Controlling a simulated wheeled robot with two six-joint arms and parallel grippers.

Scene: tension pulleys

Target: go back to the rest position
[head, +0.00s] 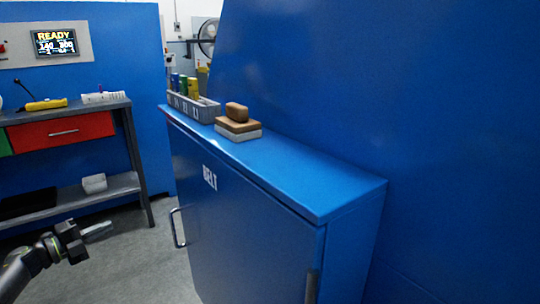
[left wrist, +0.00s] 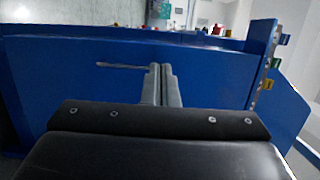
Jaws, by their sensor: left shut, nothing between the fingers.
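My left gripper (head: 98,229) is at the lower left of the head view, in front of the blue cabinet and low above the floor. It is shut and empty. In the left wrist view its two fingers (left wrist: 160,84) are together, with a blue panel (left wrist: 215,75) beyond them. My right gripper is in neither view.
A blue cabinet (head: 245,225) marked BELT stands in the middle, its door shut. On its top are a grey bin (head: 205,112) with coloured items and stacked brown blocks (head: 237,128). A workbench (head: 125,103) with a red drawer (head: 62,133) stands left. Grey floor (head: 140,270) is open between.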

